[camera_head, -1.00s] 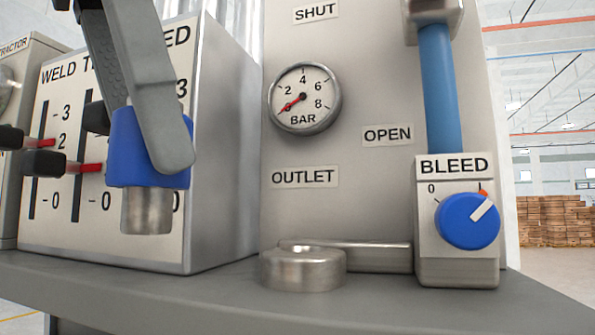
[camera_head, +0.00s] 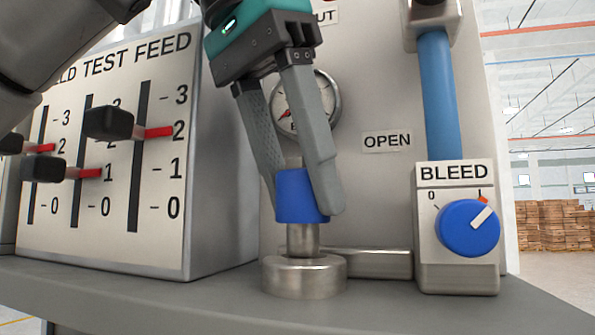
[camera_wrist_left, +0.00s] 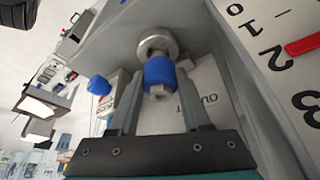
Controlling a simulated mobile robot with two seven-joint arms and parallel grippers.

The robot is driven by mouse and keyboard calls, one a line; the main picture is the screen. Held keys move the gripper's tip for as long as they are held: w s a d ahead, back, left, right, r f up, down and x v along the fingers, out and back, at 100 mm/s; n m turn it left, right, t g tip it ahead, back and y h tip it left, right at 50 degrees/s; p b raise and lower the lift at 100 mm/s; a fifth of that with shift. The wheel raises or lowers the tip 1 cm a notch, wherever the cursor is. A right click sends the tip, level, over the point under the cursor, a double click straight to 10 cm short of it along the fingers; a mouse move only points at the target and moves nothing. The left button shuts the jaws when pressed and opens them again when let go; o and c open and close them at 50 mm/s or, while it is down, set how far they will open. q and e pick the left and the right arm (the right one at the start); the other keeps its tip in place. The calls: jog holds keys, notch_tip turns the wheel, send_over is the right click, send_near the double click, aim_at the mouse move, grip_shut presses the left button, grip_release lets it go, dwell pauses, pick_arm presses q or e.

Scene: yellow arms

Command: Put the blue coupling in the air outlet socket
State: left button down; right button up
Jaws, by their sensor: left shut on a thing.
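The blue coupling (camera_head: 296,196) has a blue sleeve and a metal lower end, and stands upright in the head view. My left gripper (camera_head: 303,200) is shut on its sleeve from above. The air outlet socket (camera_head: 304,276) is a round metal ring on the shelf below the gauge. The coupling's metal end is directly over the socket and meets its top; I cannot tell how deep it sits. In the left wrist view the coupling (camera_wrist_left: 160,74) is between the fingers, with the socket (camera_wrist_left: 156,42) just beyond it. My right gripper is not in view.
The bleed box with its blue knob (camera_head: 468,228) and a blue pipe (camera_head: 438,92) stand right of the socket. A metal bar (camera_head: 371,263) runs right from the socket. The weld test feed panel (camera_head: 160,206) with several sliders is on the left. The pressure gauge (camera_head: 327,92) is partly hidden behind my gripper.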

pick_arm(q)
jog(key=shift+d, duration=0.1)
jog(key=shift+f, duration=0.65)
jog(key=shift+c, duration=1.8)
grip_release()
jog(key=shift+r, duration=0.2)
jog(key=shift+r, duration=0.25)
jog(key=v, duration=0.8)
